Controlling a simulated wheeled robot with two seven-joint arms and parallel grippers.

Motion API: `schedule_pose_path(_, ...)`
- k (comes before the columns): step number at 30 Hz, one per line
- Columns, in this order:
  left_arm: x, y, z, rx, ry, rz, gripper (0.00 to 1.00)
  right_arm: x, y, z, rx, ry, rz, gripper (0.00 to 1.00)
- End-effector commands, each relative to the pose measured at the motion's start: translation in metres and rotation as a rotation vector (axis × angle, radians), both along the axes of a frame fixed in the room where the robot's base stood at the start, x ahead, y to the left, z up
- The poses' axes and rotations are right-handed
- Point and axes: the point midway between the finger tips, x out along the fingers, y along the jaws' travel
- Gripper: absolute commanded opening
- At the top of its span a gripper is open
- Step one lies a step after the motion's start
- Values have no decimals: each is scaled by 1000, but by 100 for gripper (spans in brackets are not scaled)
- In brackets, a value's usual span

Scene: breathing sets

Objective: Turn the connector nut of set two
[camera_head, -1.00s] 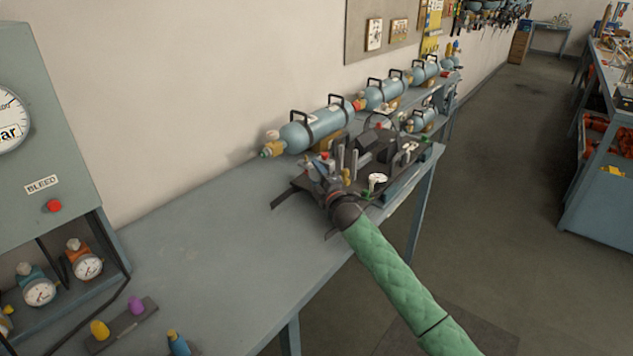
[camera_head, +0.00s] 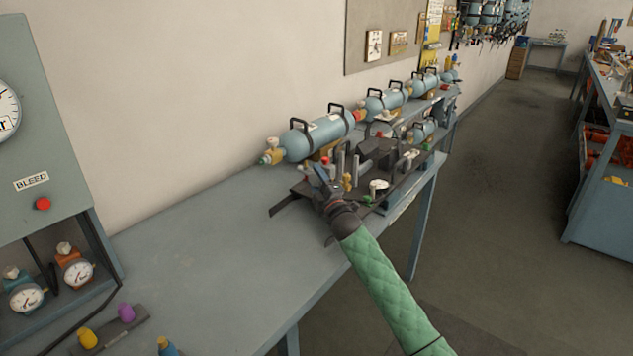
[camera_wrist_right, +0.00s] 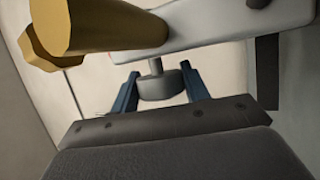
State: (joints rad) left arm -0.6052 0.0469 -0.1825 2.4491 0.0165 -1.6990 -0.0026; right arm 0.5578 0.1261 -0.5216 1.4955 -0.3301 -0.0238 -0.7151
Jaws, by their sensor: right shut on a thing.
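My right gripper (camera_head: 320,174) is over the dark set-up of fittings (camera_head: 290,196) on the blue bench. In the right wrist view my gripper (camera_wrist_right: 160,88) has its two blue fingers on either side of a dark grey round nut (camera_wrist_right: 160,86) and is shut on it. The nut hangs on a short stem below a pale plate (camera_wrist_right: 215,25). A thick brass cylinder (camera_wrist_right: 110,28) is just above and to the left. The frames do not show which set this nut belongs to. My left gripper is out of view.
A gauge cabinet (camera_head: 50,130) with a red button is at the left. A small rack with yellow and purple knobs (camera_head: 115,328) is at the front left. The bench middle (camera_head: 200,260) is clear.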

Motion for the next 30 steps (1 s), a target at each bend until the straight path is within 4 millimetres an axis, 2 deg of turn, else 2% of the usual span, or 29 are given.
schedule_pose_path(10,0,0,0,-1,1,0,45,0,0,-2,-1,3,0,23)
schedule_pose_path(11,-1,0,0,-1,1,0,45,0,0,-3,-1,3,0,51)
schedule_pose_path(13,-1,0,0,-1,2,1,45,0,0,-2,-1,3,-1,65)
schedule_pose_path(14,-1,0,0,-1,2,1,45,0,0,-2,-1,2,-1,67)
schedule_pose_path(23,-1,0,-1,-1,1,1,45,-1,-1,-2,0,1,-1,67)
schedule_pose_path(30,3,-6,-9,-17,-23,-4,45,-24,-14,-14,-3,1,-1,67)
